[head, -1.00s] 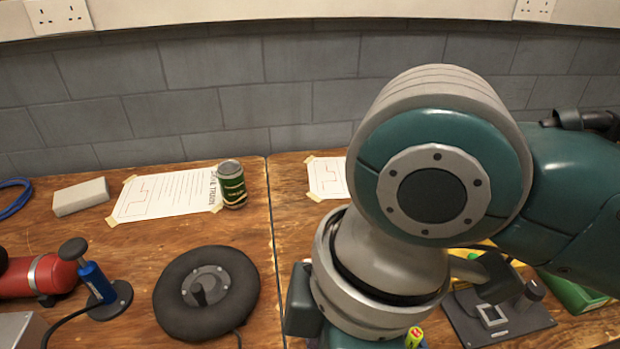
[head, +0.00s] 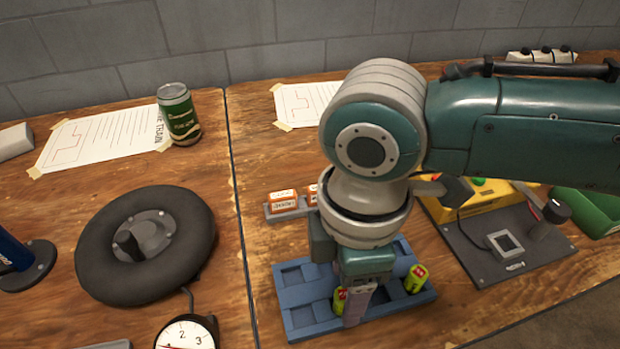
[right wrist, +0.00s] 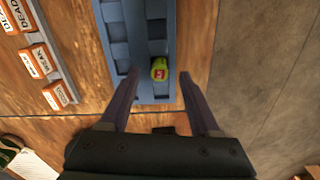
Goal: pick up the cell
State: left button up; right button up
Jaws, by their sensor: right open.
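A blue tray (head: 300,322) with square pockets lies on the wooden bench in the head view. A yellow-green cell with a red top (head: 415,278) stands at its right end. Another such cell (head: 340,300) stands beside the fingers of my right gripper (head: 354,308), which hides part of it. In the right wrist view one cell (right wrist: 158,68) sits in the tray (right wrist: 140,20), between the lines of the fingers. My right gripper (right wrist: 156,88) is open there, with nothing held between the fingertips. My left gripper is not in view.
A rack with orange labelled blocks (head: 283,201) stands behind the tray; it also shows in the right wrist view (right wrist: 55,70). A yellow device on a dark plate (head: 470,250) is to the right.

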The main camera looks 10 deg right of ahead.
notch_tip(320, 180, down, 2)
jog(key=shift+f, duration=0.2)
grip_shut()
dwell(0.4)
